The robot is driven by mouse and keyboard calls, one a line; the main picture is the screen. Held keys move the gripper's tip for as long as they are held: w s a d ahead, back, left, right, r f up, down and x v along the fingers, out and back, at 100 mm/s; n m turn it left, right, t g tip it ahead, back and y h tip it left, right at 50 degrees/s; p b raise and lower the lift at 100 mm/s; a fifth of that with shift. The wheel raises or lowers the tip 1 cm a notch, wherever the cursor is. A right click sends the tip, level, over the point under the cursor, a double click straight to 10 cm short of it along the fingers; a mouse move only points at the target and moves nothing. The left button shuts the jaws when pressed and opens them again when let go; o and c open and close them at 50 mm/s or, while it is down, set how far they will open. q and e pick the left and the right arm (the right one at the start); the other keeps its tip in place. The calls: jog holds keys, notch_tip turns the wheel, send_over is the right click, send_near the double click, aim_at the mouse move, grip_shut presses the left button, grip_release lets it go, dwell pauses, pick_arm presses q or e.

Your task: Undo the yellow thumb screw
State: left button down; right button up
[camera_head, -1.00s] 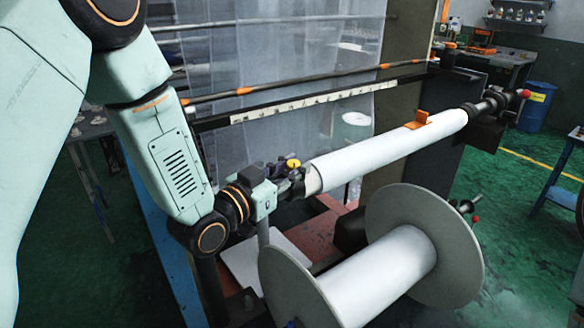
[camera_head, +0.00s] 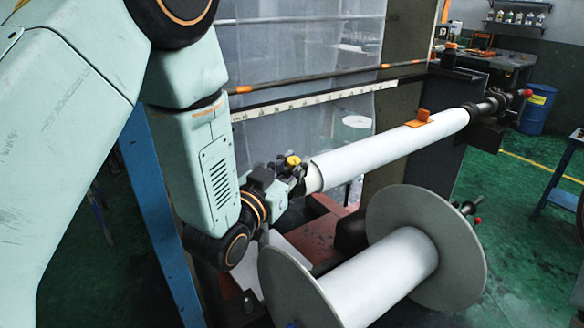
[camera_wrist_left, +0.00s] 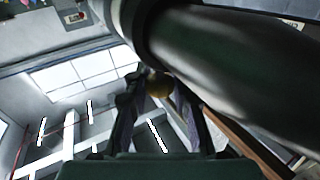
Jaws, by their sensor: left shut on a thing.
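The yellow thumb screw (camera_head: 293,160) sits at the near left end of the white roll (camera_head: 385,150) on its shaft. My left gripper (camera_head: 297,170) is at this end of the roll, with its fingers close to the screw and partly hidden among dark parts. In the left wrist view, the yellow screw (camera_wrist_left: 159,86) shows between the two fingertips (camera_wrist_left: 158,80), and the gripper is shut on it. The large dark cylinder above it fills the upper right of that view. My right gripper is not in view.
A large grey-flanged spool (camera_head: 385,275) stands below the roll, near my wrist. An orange clip (camera_head: 424,116) sits on top of the roll. Clear film (camera_head: 290,60) hangs behind. A blue frame post (camera_head: 160,215) stands beside my left arm.

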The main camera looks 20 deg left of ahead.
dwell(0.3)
pick_arm(q)
jog(key=c, duration=1.1)
grip_release()
jog(key=shift+w+f, duration=0.1)
jog(key=s, duration=0.2)
jog(key=s+a, duration=0.1)
jog(key=s, duration=0.4)
jog(key=shift+s+a+f, duration=0.1)
jog(key=shift+s+a, duration=0.1)
jog(key=shift+s, duration=0.05)
jog(key=shift+s, duration=0.1)
